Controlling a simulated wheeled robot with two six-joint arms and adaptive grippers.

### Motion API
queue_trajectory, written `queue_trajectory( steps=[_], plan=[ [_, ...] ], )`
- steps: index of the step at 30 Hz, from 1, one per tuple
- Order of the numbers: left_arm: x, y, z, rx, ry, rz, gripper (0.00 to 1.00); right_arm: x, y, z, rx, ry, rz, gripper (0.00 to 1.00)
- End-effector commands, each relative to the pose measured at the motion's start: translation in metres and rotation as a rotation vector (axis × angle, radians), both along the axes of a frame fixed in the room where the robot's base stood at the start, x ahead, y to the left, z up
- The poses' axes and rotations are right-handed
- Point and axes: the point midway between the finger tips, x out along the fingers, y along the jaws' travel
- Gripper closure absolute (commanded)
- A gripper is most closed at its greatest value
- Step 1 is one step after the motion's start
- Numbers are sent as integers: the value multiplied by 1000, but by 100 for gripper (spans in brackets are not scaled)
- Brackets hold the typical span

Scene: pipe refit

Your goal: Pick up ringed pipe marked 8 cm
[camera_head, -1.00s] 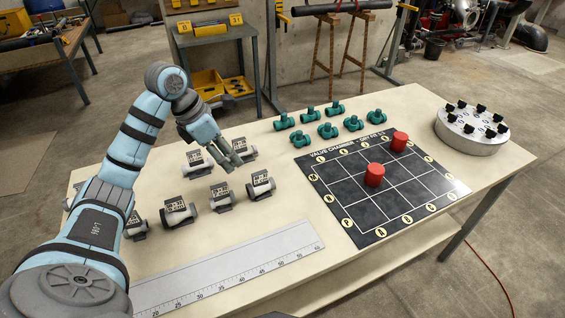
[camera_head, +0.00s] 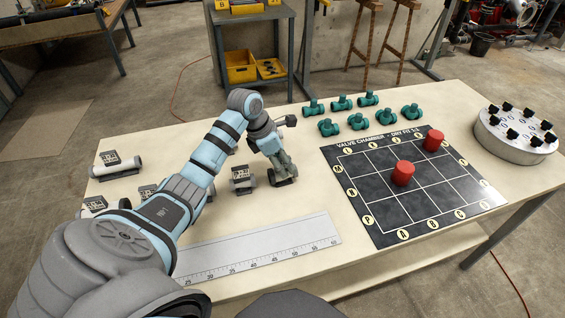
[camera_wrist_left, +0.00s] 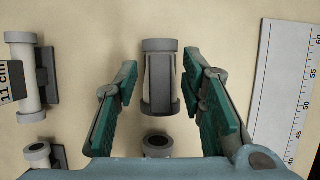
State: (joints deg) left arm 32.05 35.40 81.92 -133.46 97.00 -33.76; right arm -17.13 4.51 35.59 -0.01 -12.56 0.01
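My left gripper (camera_head: 284,178) points down at the right end of the group of pale pipes. In the left wrist view the left gripper (camera_wrist_left: 160,103) is open, with a green-padded finger on each side of a pipe with grey end rings (camera_wrist_left: 160,80). Gaps show between pipe and pads. No length mark is readable on this pipe. A labelled pipe marked 11 cm (camera_wrist_left: 27,75) lies to its left in the wrist view. My arm hides some pipes. My right gripper is not in view.
A ruler plate (camera_head: 262,250) lies in front of the pipes. Several green valves (camera_head: 358,122) stand behind. A dark grid board (camera_head: 372,205) holds two red cylinders (camera_head: 403,173). A round grey stand (camera_head: 515,140) is at far right. Another pipe (camera_head: 122,165) lies at the left.

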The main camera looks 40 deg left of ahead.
Motion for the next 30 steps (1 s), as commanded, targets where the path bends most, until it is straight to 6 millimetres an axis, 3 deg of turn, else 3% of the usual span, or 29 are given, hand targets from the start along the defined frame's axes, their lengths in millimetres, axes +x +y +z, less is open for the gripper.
queue_trajectory(
  steps=[5, 12, 23, 26, 30],
  plan=[
    [0, 0, 0, 1, 0, 0, 65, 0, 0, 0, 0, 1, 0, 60],
    [0, 0, 1, 1, 0, 0, 100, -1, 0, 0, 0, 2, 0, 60],
    [0, 1, 6, 1, -2, 0, 100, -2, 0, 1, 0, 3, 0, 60],
    [1, 1, 17, 2, -4, -1, 100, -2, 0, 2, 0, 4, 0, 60],
    [1, 1, 53, 2, -6, -1, 100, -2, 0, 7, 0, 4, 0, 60]
  ],
)
